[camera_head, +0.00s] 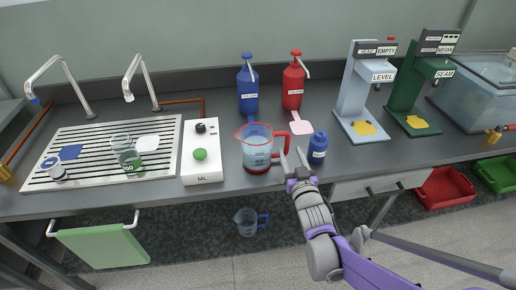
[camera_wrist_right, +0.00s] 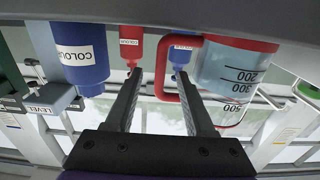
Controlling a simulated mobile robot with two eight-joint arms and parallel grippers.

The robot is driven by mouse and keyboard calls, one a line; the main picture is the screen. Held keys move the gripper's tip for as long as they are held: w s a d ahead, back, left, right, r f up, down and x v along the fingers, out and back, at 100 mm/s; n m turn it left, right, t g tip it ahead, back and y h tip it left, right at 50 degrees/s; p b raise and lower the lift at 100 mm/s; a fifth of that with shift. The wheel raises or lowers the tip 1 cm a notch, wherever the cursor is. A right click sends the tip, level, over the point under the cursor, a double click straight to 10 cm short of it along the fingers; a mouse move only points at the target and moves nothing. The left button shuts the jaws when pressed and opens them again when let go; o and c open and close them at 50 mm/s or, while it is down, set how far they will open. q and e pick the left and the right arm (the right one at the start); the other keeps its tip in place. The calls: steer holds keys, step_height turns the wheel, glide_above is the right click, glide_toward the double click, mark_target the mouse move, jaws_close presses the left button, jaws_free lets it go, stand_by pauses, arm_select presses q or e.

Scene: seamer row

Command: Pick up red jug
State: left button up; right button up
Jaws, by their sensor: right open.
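The red jug (camera_head: 257,147) is clear, with a red rim, red base and red handle, and stands upright on the counter near its front edge. It holds pale liquid. My right gripper (camera_head: 292,156) is open and empty at the handle side, to the right of the jug. In the right wrist view the jug (camera_wrist_right: 232,68) is at the upper right. Its handle (camera_wrist_right: 160,70) shows between the tips of my right gripper (camera_wrist_right: 158,75); I cannot tell whether they touch. My left gripper is not in view.
A small blue bottle (camera_head: 317,147) stands close right of my gripper. Blue (camera_head: 248,86) and red (camera_head: 293,85) pump bottles stand behind. A white button box (camera_head: 202,150) is left of the jug. A blue-handled jug (camera_head: 246,222) sits below the counter.

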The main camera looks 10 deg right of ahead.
mark_target(288, 146)
steer(key=w, duration=0.4)
steer(key=shift+w+a+b, duration=0.1)
steer(key=shift+w+b, duration=0.2)
steer(key=shift+w, duration=0.1)
jaws_close()
steer(key=shift+r, duration=0.1)
stand_by(0.9)
